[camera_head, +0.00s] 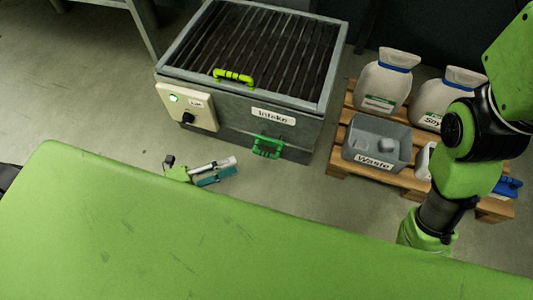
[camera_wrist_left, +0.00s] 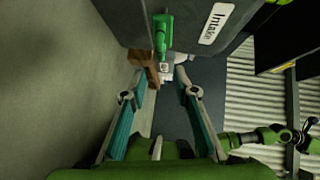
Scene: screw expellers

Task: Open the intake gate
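The grey intake machine (camera_head: 250,75) has an "Intake" label and a slatted top with a yellow-green handle (camera_head: 233,77). A green handle (camera_head: 267,146) sits low on its front, below the label; it also shows in the left wrist view (camera_wrist_left: 162,32). My left gripper (camera_head: 234,167) is open and empty, low in front of the machine, left of the green handle and apart from it. In the left wrist view, its teal-padded fingers (camera_wrist_left: 160,88) are spread, with the handle beyond them. My right arm (camera_head: 465,160) comes down at the right; its fingers are hidden.
A control panel (camera_head: 186,106) with a lit green button and black knob is on the machine's front left. A pallet (camera_head: 340,155) at the right holds a grey "Waste" bin (camera_head: 377,143) and white bags (camera_head: 385,85). Bare floor (camera_head: 90,110) lies left of the machine.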

